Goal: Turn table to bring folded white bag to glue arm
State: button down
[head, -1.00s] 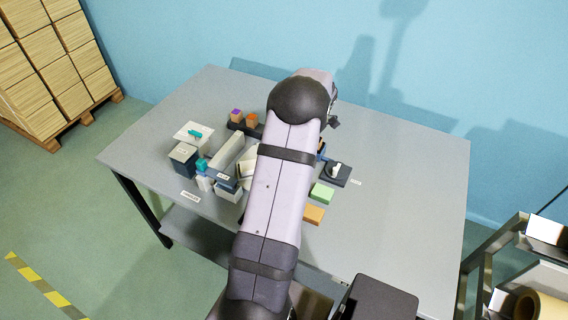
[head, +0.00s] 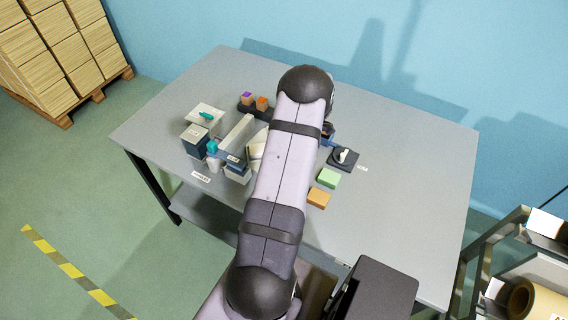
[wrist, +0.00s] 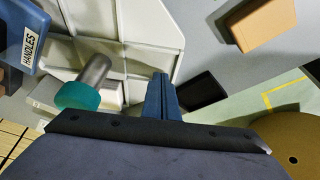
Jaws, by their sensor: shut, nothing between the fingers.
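My gripper's blue fingers (wrist: 162,95) are together and empty in the wrist view. They point toward a white angular panelled piece (wrist: 130,35), which may be part of the turning table; I cannot tell whether they touch it. A metal rod with a teal end (wrist: 80,93) is to the left of the fingers. In the head view, my arm covers most of the gripper and part of a cream-white piece (head: 256,148), which may be the table or the bag. A small teal part (head: 212,146) stands to its left. I cannot clearly make out the folded white bag.
A blue box labelled HANDLES (wrist: 25,35) is at the wrist view's upper left. Green (head: 328,178) and orange (head: 318,198) blocks and a dark-based knob (head: 343,157) lie right of my arm. The grey worktop (head: 420,190) is clear at the right.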

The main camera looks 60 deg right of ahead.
jog(key=shift+w+a+m+t+h+b, duration=0.15)
jog(key=shift+w+a+m+h+b, duration=0.1)
jog(key=shift+w+m+b, duration=0.4)
jog(key=shift+w+a+m+t+h+b, duration=0.2)
jog(key=shift+m+b, duration=0.25)
jog(key=shift+b, duration=0.35)
jog(key=shift+w+f, duration=0.1)
jog(key=w+m+b, duration=0.1)
jog(key=b, duration=0.1)
jog(key=w+m+h+b, duration=0.1)
jog(key=m+b, duration=0.1)
jog(key=shift+w+a, duration=0.2)
jog(key=shift+a, duration=0.2)
jog(key=shift+w+m+b, duration=0.3)
jog(key=shift+w+b, duration=0.2)
jog(key=shift+b, duration=0.4)
jog(key=shift+w, duration=0.2)
jog(key=shift+r, duration=0.2)
jog(key=p+v, duration=0.4)
jog(key=v, duration=0.6)
jog(key=shift+s+a, duration=0.1)
